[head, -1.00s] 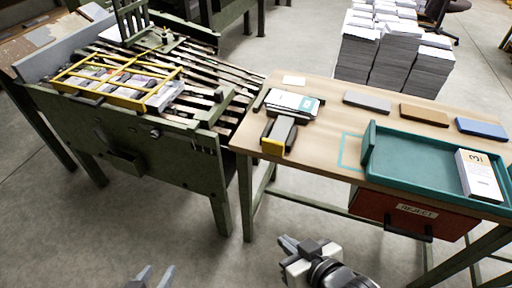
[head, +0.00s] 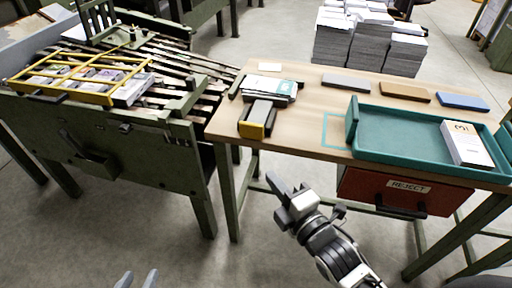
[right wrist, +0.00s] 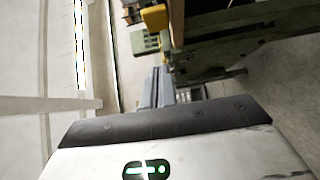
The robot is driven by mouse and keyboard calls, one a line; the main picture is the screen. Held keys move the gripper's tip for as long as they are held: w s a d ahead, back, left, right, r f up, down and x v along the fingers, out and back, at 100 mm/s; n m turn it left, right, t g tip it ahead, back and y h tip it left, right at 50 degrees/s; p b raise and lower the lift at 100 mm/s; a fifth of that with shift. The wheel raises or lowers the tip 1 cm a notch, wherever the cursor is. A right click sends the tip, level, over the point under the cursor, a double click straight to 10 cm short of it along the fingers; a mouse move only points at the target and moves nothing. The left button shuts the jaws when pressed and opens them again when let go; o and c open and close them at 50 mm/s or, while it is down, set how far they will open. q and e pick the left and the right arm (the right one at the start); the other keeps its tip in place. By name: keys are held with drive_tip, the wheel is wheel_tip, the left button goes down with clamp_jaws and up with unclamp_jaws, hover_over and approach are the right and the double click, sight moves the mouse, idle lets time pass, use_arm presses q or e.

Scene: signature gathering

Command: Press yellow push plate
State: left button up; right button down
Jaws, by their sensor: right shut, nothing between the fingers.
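The yellow push plate (head: 252,130) is the front face of a grey pusher block near the left front edge of the wooden table (head: 300,120). A yellow block also shows at the top of the right wrist view (right wrist: 153,17). My right gripper (head: 277,187) is shut and empty, in the air in front of the table, below and a little right of the plate and apart from it. Its fingers (right wrist: 159,85) point up the right wrist view. My left gripper (head: 137,280) shows only its fingertips at the bottom edge, spread apart with nothing between them.
A stack of booklets (head: 271,87) lies behind the pusher. A teal tray (head: 390,140) holds a white booklet (head: 466,145). A red reject drawer (head: 400,189) hangs under the table. A green machine (head: 110,140) with a yellow frame stands left. Open floor lies in front.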

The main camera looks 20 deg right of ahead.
idle(0.3)
approach(248, 131)
drive_tip(key=w+a, duration=0.3)
use_arm(q)
drive_tip(key=shift+s+f+b, duration=0.15)
drive_tip(key=shift+f+b, duration=0.15)
drive_tip(key=shift+b, duration=0.3)
use_arm(e)
drive_tip(key=shift+w+d+f, duration=0.1)
drive_tip(key=shift+w+d, duration=0.35)
drive_tip(key=shift+w, duration=0.25)
drive_tip(key=shift+w+d, duration=0.45)
drive_tip(key=shift+w, duration=0.2)
